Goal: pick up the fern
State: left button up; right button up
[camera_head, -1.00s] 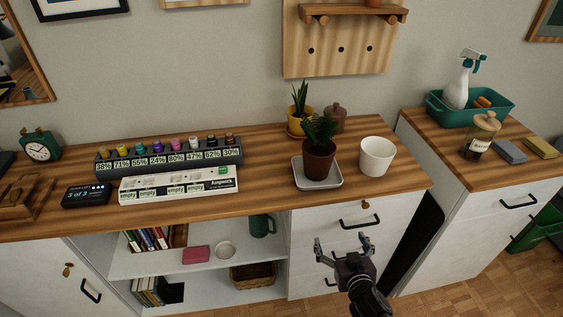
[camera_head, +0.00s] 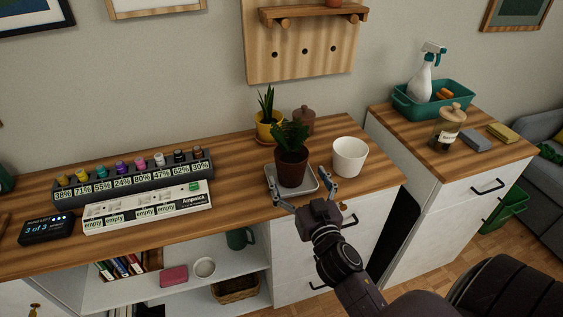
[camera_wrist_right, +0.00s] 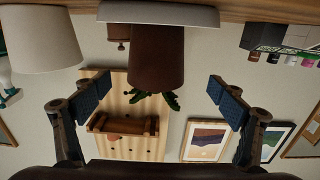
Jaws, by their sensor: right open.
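The fern is a small green plant (camera_head: 291,136) in a dark brown pot (camera_head: 291,170). It stands upright on a pale square saucer (camera_head: 308,187) on the wooden desk top. My right gripper (camera_head: 299,178) is open and empty at the front of the saucer, its fingers spread to either side of the pot. In the right wrist view, which is upside down, the brown pot (camera_wrist_right: 157,58) shows between and beyond the open fingers (camera_wrist_right: 158,93), with gaps on both sides. The leaves (camera_wrist_right: 158,97) are partly hidden by the pot there. My left gripper is not in view.
A white empty pot (camera_head: 349,158) stands close right of the fern. A yellow pot with a spiky plant (camera_head: 267,118) and a brown lidded jar (camera_head: 303,121) stand behind. A bottle rack (camera_head: 135,178) and a white tray (camera_head: 150,207) lie left.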

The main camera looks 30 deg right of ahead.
aim_at(290, 154)
jog(key=shift+w+r, duration=0.25)
jog(key=shift+w, duration=0.1)
jog(key=shift+w+d, duration=0.1)
jog(key=shift+w, duration=0.25)
jog(key=shift+p+x, duration=0.3)
jog(key=shift+x, duration=0.45)
jog(key=x, duration=0.2)
jog(key=p+x, duration=0.1)
jog(key=x, duration=0.1)
jog(key=shift+d, duration=0.45)
jog(key=shift+w, duration=0.35)
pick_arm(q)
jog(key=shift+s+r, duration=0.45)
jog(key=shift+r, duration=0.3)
pick_arm(e)
jog(key=shift+c, duration=0.2)
